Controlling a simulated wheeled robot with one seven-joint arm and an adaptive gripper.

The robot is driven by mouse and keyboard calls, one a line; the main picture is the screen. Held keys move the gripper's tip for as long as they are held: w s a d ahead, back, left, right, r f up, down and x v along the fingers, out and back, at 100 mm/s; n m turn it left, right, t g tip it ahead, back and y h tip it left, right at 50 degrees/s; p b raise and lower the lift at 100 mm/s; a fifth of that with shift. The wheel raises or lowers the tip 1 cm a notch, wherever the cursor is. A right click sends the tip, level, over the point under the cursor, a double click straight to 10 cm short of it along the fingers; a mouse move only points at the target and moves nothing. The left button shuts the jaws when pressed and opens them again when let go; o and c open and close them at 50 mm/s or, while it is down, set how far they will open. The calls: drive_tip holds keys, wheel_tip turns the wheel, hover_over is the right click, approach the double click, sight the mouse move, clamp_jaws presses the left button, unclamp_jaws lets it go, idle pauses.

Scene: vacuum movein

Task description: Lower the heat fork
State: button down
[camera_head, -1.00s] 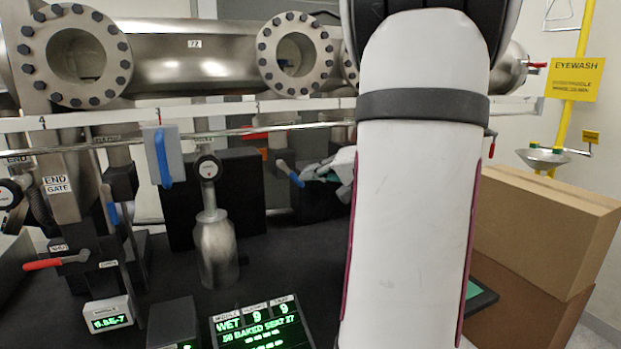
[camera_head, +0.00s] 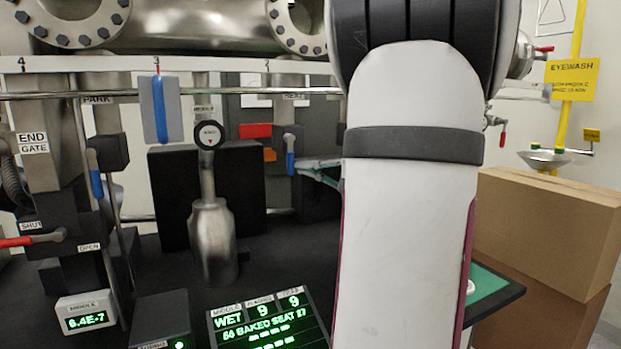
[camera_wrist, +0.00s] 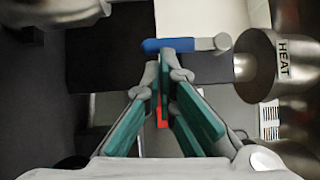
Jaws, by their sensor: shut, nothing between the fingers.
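A lever with a blue handle (camera_head: 290,152) sits on a dark block below the rail, left of my arm in the head view. It hangs nearly straight down and is probably the heat fork. In the wrist view the blue handle (camera_wrist: 168,45) lies crosswise just beyond the fingertips, with its grey pivot (camera_wrist: 221,42) to the right. A metal cylinder labelled HEAT (camera_wrist: 255,68) is right of the pivot. My gripper (camera_wrist: 165,62) is shut and empty, its teal fingers at or very near the handle; contact is unclear. My arm hides most of the gripper in the head view.
Another blue-handled lever (camera_head: 95,175) and a red-handled lever (camera_head: 30,240) stand at the left. A metal bottle with a gauge (camera_head: 212,235) stands left of the handle. Green-lit displays (camera_head: 268,322) are in front. Cardboard boxes (camera_head: 545,230) stand at the right.

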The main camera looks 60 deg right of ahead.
drive_tip(key=shift+w+a+f+b, duration=0.2)
drive_tip(key=shift+a+b, duration=0.1)
drive_tip(key=shift+b, duration=0.1)
idle(0.6)
drive_tip(key=shift+d, duration=0.1)
